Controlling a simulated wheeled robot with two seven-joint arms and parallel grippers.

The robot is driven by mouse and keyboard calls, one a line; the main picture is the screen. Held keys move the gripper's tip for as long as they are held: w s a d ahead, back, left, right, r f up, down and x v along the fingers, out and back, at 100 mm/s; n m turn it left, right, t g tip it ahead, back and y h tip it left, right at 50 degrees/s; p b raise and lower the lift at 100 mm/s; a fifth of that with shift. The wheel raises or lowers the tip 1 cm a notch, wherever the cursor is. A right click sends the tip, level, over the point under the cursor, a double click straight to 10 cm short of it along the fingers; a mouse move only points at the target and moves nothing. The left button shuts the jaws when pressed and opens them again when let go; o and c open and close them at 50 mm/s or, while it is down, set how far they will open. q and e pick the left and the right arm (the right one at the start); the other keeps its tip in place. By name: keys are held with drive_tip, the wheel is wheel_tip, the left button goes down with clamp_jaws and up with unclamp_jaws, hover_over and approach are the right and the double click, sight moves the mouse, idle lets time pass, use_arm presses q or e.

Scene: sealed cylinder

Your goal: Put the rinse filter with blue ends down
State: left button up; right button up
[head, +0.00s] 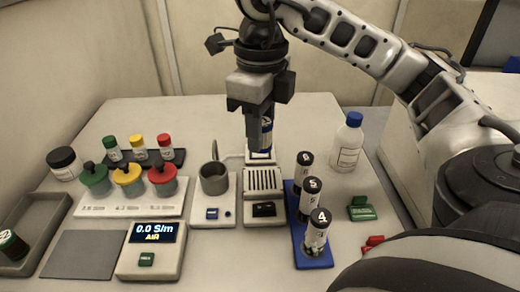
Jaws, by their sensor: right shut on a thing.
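My right gripper (256,116) is shut on the rinse filter with blue ends (267,139). My left gripper is out of view.
A slotted block (264,183) and a grey cup (214,178) stand just in front. A blue rack (296,225) holds three numbered cylinders at right. A white bottle (348,145) stands behind it. Capped pots (128,180), a meter (152,248) and a tray (28,222) fill the left.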

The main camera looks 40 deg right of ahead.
drive_tip(key=shift+w+d+f, duration=0.2)
drive_tip(key=shift+w+d, duration=0.05)
drive_tip(key=w+d+f, duration=0.8)
drive_tip(key=w, duration=0.1)
drive_tip(key=shift+d+f, duration=0.1)
drive_tip(key=shift+w+d+f, duration=0.2)
drive_tip(key=shift+w+f, duration=0.1)
drive_tip(key=shift+f, duration=0.15)
wheel_tip(320, 180, down, 3)
drive_tip(key=shift+w+d+f+p, duration=0.1)
drive_tip(key=shift+w+d+p, duration=0.05)
drive_tip(key=shift+p, duration=0.2)
drive_tip(key=shift+f, duration=0.15)
drive_tip(key=shift+f, duration=0.1)
